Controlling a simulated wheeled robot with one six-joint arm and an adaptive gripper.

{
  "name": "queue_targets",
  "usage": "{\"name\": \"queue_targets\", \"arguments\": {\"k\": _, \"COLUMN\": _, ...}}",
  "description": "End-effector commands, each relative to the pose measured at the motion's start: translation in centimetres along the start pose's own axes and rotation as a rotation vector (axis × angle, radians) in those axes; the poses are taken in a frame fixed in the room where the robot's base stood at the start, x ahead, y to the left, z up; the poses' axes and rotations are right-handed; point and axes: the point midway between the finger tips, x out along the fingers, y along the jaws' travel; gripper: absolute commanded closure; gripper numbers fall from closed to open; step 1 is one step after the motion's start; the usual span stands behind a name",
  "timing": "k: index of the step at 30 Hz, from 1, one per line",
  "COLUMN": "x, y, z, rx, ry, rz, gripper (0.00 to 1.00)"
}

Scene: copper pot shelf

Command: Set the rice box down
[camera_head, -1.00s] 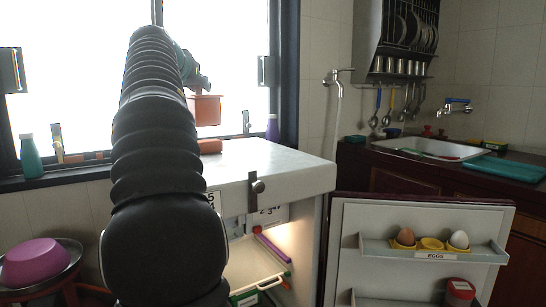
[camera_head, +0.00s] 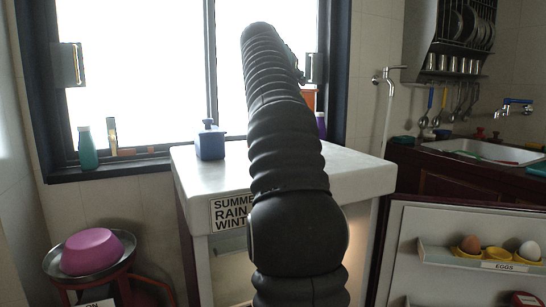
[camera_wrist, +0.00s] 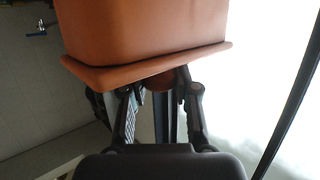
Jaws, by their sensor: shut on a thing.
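The rice box (camera_wrist: 145,30), an orange-brown box with a wider flared rim, fills the top of the wrist view. My gripper (camera_wrist: 160,88) is shut on it at a small rounded part beside the rim. In the head view only a sliver of the box (camera_head: 309,99) shows past my arm, in front of the bright window. It appears to be held above the level of the white fridge top (camera_head: 355,172). My arm hides my gripper and most of the box there. No label shows on the box.
A blue square bottle (camera_head: 210,143) stands on the left of the fridge top. The open fridge door (camera_head: 480,225) with eggs is at the right. A pink bowl (camera_head: 92,250) sits on a stand at the lower left. A teal bottle (camera_head: 87,148) stands on the sill.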

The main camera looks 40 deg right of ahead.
Motion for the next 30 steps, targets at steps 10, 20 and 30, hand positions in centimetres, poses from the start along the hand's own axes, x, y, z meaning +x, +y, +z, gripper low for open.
{"name": "queue_targets", "arguments": {"k": 10, "x": -1.5, "y": -5.4, "z": 2.4, "rx": -0.014, "ry": 0.002, "rz": -0.042, "gripper": 1.0}}
{"name": "queue_targets", "arguments": {"k": 20, "x": -3.1, "y": -10.9, "z": 6.7, "rx": -0.013, "ry": 0.001, "rz": -0.042, "gripper": 1.0}}
{"name": "queue_targets", "arguments": {"k": 30, "x": -3.7, "y": -13.2, "z": 8.8, "rx": -0.011, "ry": 0.001, "rz": -0.037, "gripper": 1.0}}
